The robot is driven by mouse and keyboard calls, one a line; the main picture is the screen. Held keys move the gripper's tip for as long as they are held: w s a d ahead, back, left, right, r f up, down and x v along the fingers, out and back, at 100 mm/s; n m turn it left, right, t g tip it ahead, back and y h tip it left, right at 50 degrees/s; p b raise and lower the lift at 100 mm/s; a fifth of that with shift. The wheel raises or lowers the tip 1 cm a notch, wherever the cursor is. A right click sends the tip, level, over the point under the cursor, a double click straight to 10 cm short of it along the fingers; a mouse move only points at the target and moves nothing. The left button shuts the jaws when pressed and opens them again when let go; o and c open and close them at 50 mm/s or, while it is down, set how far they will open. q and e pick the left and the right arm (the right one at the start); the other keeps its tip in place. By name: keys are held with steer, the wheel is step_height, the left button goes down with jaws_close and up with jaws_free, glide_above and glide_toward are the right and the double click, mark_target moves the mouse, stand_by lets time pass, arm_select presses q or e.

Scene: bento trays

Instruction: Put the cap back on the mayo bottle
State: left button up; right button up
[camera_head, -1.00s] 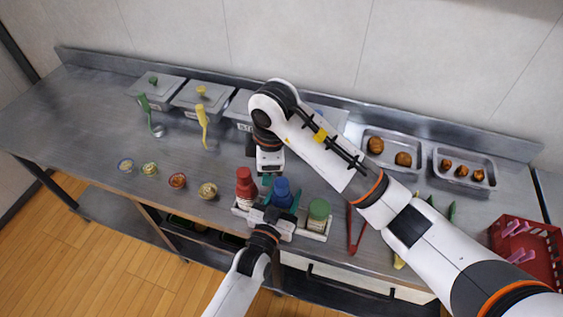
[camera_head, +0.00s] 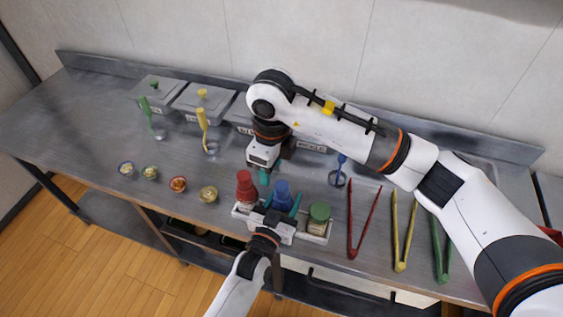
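Three bottles stand in a white caddy (camera_head: 318,238) at the counter's front: a red one (camera_head: 245,187), a blue-topped one (camera_head: 282,190) and a green-topped one (camera_head: 319,212). I cannot read which is mayo. My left gripper (camera_head: 281,203) comes from the front, its teal fingers on either side of the blue-topped bottle; whether they press on it is unclear. My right gripper (camera_head: 265,177) points down just behind the red and blue-topped bottles, apart from them. One teal finger shows clearly; the other is hard to make out. I cannot distinguish a loose cap.
Small bowls (camera_head: 178,184) line the front left. Lidded steel containers (camera_head: 203,97) stand at the back, near green and yellow ladles (camera_head: 203,119). A blue ladle (camera_head: 341,165) is behind the caddy. Red (camera_head: 354,240), yellow (camera_head: 401,246) and green tongs (camera_head: 440,260) lie right.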

mark_target(282, 185)
steer(key=n, duration=0.3)
steer(key=d+n, duration=0.1)
steer(key=n, duration=0.3)
steer(key=shift+r+n, duration=0.2)
steer(key=shift+n, duration=0.1)
steer(key=n, duration=0.4)
steer(key=d+n, duration=0.1)
steer(key=n, duration=0.2)
steer(key=shift+s+d+r+g+h, duration=0.1)
steer(key=shift+s+r+g+h, duration=0.05)
steer(key=shift+g+h, duration=0.15)
steer(key=shift+f, duration=4.05)
steer(key=shift+c, duration=0.4)
